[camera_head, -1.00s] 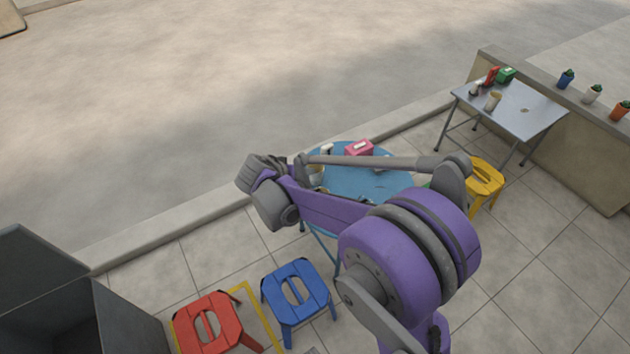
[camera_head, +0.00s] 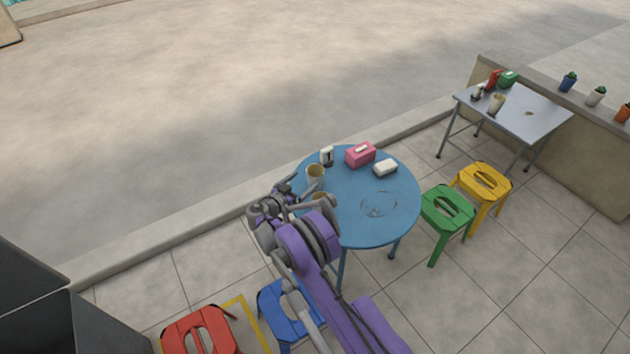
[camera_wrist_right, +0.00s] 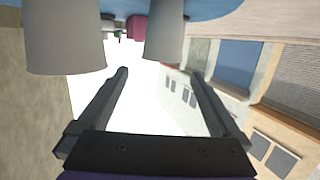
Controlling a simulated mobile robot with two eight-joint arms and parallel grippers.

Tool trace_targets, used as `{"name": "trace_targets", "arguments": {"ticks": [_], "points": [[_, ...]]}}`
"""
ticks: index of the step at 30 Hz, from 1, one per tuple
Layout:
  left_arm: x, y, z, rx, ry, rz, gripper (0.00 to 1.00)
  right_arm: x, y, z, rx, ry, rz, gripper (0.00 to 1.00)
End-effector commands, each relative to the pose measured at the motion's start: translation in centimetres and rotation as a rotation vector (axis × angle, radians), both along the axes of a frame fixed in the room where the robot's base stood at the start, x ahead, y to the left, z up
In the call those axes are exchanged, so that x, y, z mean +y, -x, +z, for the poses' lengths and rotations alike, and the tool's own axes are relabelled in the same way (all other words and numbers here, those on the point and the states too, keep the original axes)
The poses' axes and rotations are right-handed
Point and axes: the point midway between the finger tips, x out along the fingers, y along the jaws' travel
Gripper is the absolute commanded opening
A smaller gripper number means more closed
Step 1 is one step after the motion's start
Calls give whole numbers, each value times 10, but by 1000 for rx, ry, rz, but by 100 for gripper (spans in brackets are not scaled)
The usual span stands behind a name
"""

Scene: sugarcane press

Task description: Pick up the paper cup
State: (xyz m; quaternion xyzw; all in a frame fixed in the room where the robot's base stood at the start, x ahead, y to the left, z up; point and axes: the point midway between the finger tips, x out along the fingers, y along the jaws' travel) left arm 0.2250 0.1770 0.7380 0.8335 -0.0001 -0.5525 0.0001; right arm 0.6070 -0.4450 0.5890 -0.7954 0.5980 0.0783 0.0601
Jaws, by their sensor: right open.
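Two pale paper cups stand near the left edge of the round blue table. One cup (camera_head: 315,174) shows clearly in the head view; the other cup (camera_head: 321,197) is partly hidden by my right arm. In the right wrist view, where the scene looks upside down, a large cup (camera_wrist_right: 65,42) is at upper left and another cup (camera_wrist_right: 165,32) is at upper centre. My right gripper (camera_wrist_right: 158,73) is open and empty, its fingers apart from both cups. In the head view the right gripper (camera_head: 284,191) is just off the table's left edge. My left gripper is not in view.
The blue table (camera_head: 350,222) also bears a pink box (camera_head: 360,155), a white box (camera_head: 385,168) and a small dispenser (camera_head: 327,156). Red, blue, green and yellow stools stand around. A grey table (camera_head: 530,118) with another cup (camera_head: 496,104) is at the right.

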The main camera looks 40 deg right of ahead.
Motion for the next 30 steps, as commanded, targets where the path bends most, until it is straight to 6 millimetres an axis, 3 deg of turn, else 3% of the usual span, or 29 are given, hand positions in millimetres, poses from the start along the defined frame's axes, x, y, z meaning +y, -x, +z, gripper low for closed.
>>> {"name": "trace_targets", "arguments": {"ticks": [4,11,19,27,30], "points": [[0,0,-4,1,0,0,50,-25,-6,-6,2,0,-3,100],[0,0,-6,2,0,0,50,-43,-13,-10,2,0,-1,100],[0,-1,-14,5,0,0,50,-78,-25,-20,3,0,-2,100],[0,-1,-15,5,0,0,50,-84,-27,-20,2,-1,0,100],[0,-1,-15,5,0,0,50,-84,-27,-20,2,-1,0,86]]}}
